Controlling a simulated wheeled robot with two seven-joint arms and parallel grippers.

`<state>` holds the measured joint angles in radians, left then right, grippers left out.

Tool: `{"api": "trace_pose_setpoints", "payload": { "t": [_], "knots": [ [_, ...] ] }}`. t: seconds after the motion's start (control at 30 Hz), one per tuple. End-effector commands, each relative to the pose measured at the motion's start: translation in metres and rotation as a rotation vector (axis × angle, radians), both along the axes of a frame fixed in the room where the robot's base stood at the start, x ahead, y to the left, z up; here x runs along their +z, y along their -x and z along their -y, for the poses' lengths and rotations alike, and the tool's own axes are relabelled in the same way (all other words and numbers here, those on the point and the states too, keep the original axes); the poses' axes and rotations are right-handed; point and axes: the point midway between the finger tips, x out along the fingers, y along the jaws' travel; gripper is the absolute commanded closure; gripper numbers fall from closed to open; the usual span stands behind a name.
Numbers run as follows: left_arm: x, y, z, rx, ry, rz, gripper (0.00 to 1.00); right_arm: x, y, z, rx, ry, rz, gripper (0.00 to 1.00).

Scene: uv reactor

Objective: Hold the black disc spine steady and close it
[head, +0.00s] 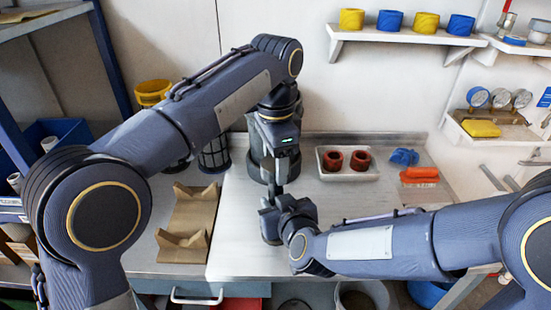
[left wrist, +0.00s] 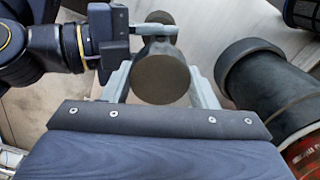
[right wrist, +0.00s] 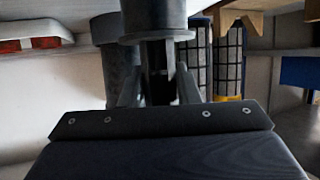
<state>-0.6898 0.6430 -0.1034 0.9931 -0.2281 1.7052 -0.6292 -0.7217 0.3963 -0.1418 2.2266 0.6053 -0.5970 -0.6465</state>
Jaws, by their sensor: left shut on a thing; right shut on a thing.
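The black disc spine shows in the left wrist view as a dark round end (left wrist: 160,80) between the fingers of my left gripper (left wrist: 161,68), which is shut on it. In the right wrist view its dark flanged cylinder (right wrist: 155,18) stands above my right gripper (right wrist: 156,75), which is shut on a narrow dark upright part below the flange. In the head view my left gripper (head: 278,160) is just above my right gripper (head: 285,205), over the bench. The grippers and arms hide most of the spine there, so I cannot tell how far it is closed.
A mesh cylinder (head: 214,155) and a brown cradle (head: 187,215) stand left. Bench space between is clear.

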Motion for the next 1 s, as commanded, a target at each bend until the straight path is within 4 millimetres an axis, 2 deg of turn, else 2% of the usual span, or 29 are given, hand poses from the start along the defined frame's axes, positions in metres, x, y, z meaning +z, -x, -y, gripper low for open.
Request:
{"api": "trace_pose_setpoints", "payload": {
  "t": [0.3, 0.67, 1.0],
  "knots": [
    [-0.001, 0.000, 0.000, 0.000, -0.001, 0.000, 0.72, 0.000, 0.000, 0.000, 0.000, 0.000, 0.001, 1.00],
    [-0.018, 0.000, 0.000, 0.000, -0.001, -0.001, 0.72, 0.000, 0.000, 0.000, 0.000, 0.000, 0.001, 1.00],
    [-0.018, 0.000, 0.000, 0.000, 0.000, -0.001, 0.72, 0.000, 0.000, 0.000, 0.000, 0.000, 0.001, 1.00]
  ]
}}
